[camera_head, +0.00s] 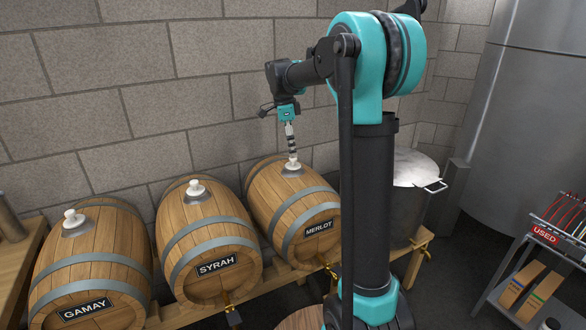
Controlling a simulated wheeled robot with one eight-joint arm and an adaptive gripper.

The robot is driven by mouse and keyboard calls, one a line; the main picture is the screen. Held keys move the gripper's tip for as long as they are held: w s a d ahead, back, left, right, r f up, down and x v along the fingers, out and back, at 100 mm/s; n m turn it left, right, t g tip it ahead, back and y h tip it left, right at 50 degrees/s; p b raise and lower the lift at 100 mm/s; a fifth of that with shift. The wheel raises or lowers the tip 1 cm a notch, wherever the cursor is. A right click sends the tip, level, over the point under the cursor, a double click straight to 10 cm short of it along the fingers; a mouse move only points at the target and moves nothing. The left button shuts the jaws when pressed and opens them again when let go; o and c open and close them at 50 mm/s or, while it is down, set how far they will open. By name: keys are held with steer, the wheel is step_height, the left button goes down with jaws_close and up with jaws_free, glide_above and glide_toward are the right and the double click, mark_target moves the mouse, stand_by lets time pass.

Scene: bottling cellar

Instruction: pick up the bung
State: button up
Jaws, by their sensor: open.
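Three barrels stand in a row, each with a white bung on top. The Merlot barrel (270,200) is nearest my arm, and its bung (292,163) sits upright on a grey fitting. My gripper (291,152) hangs from the wrist, pointing down directly above this bung, very close to it. It is open, but its fingers are small and narrow here, and I cannot tell whether they touch the bung. The Syrah barrel's bung (195,187) and the Gamay barrel's bung (72,217) sit in their barrels, away from the gripper.
The barrels lie on a wooden rack (180,315) against a block wall (130,75). A large lidded pot (415,168) stands right of the Merlot barrel, partly behind my arm. A shelf with a red "USED" label (545,234) is at the far right, near a steel tank (520,110).

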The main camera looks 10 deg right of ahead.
mark_target(293, 159)
steer(key=shift+w+d+f, duration=0.1)
steer(key=shift+d+f, duration=0.05)
steer(key=shift+f, duration=1.3)
steer(key=shift+w+d+f, duration=0.1)
steer(key=shift+f, duration=1.35)
steer(key=shift+c, duration=0.5)
steer(key=c, duration=1.1)
steer(key=shift+r, duration=0.1)
step_height(293, 159, up, 20)
steer(key=shift+f, duration=0.1)
